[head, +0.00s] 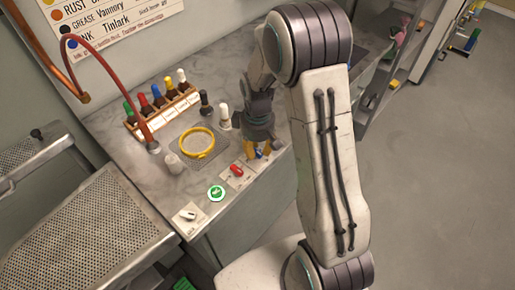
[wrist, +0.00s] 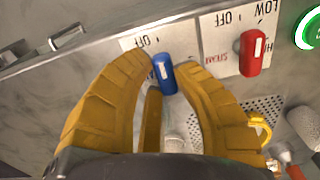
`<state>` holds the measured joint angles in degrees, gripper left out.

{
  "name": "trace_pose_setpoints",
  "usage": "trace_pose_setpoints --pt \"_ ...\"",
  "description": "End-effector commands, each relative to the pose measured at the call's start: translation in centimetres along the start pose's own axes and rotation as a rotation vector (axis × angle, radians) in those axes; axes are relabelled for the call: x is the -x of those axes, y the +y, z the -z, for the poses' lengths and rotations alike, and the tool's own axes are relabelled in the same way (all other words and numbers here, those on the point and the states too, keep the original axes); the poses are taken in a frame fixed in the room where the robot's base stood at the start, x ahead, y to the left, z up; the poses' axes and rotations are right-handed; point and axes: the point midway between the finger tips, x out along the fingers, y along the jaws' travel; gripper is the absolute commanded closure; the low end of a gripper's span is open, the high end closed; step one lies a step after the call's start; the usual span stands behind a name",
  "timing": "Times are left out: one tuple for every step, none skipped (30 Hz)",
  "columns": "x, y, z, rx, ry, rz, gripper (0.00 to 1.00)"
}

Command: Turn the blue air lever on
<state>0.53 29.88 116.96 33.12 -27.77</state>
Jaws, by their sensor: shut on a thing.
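The blue air lever (wrist: 164,69) sits on a white label plate marked OFF on the bench front. It also shows as a small blue spot in the head view (head: 260,154), partly hidden by my gripper. My gripper (wrist: 163,78) has its yellow fingers closed in on both sides of the blue lever, shut on it. In the head view my gripper (head: 257,150) is low over the front edge of the bench, fingers pointing down.
A red steam lever (wrist: 250,54) on its own plate stands right beside the blue one. A round green button (head: 216,192) and a white switch (head: 188,214) lie along the front edge. A yellow ring (head: 199,143) and a rack of bottles (head: 161,104) are behind.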

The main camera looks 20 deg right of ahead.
Motion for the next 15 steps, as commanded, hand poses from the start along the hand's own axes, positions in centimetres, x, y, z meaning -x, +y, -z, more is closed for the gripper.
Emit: trace_pose_setpoints --pt "-0.11 -0.01 -0.02 -0.013 0.0 0.0 1.0" --pt "-0.13 -0.01 -0.02 -0.025 0.0 0.0 1.0" --pt "-0.15 -0.01 -0.03 -0.041 0.0 0.0 1.0" --pt "-0.17 0.0 -0.04 -0.057 0.0 0.0 1.0" --pt "-0.19 0.0 -0.04 -0.074 0.0 0.0 1.0" --pt "-0.22 0.0 -0.06 -0.1 0.0 0.0 1.0" --pt "-0.24 -0.01 -0.07 -0.121 0.0 0.0 1.0" --pt "-0.26 -0.01 -0.09 -0.144 0.0 0.0 1.0" --pt "-0.28 -0.02 -0.12 -0.177 -0.001 0.0 1.0" --pt "-0.29 -0.03 -0.14 -0.203 -0.001 0.0 1.0" --pt "-0.29 -0.03 -0.16 -0.231 -0.001 0.0 1.0" --pt "-0.29 -0.03 -0.18 -0.268 -0.001 0.0 1.0" --pt "-0.28 -0.03 -0.18 -0.296 0.0 0.0 1.0" --pt "-0.29 -0.04 -0.2 -0.325 0.0 0.0 1.0" --pt "-0.29 -0.05 -0.22 -0.363 0.0 0.0 1.0"
